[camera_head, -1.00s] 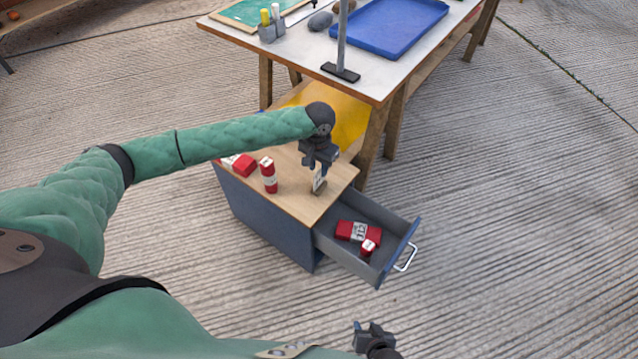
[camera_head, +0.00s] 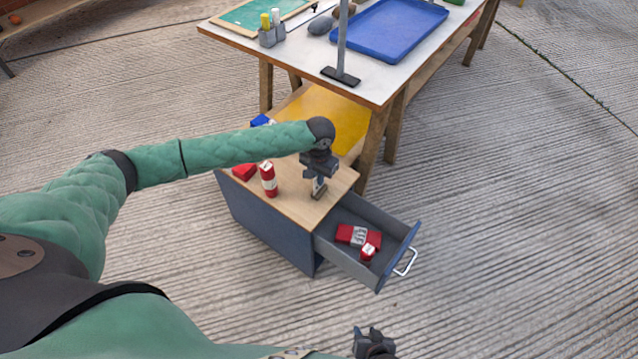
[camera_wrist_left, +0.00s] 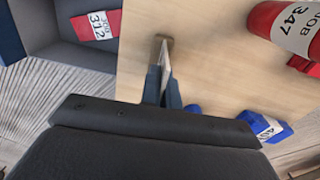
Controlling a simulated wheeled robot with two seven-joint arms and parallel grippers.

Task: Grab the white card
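The white card (camera_head: 318,182) stands upright in a small brownish holder (camera_head: 318,193) on the wooden top of the cabinet, near its front right corner. My left gripper (camera_head: 319,176) is right above the holder, pointing down, with its fingers at the card. In the left wrist view the fingers (camera_wrist_left: 162,88) lie on both sides of the card (camera_wrist_left: 165,66), seen nearly edge-on. They are close to it, and whether they touch it is unclear. My right gripper (camera_head: 368,338) is empty at the bottom of the head view, with its fingers apart.
A red labelled can (camera_head: 268,180) and a red box (camera_head: 243,172) are on the cabinet top (camera_head: 290,205). A blue labelled item (camera_head: 261,120) is behind my arm. The open drawer (camera_head: 345,262) holds red labelled items (camera_head: 358,236). A table with a blue tray (camera_head: 388,35) stands behind.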

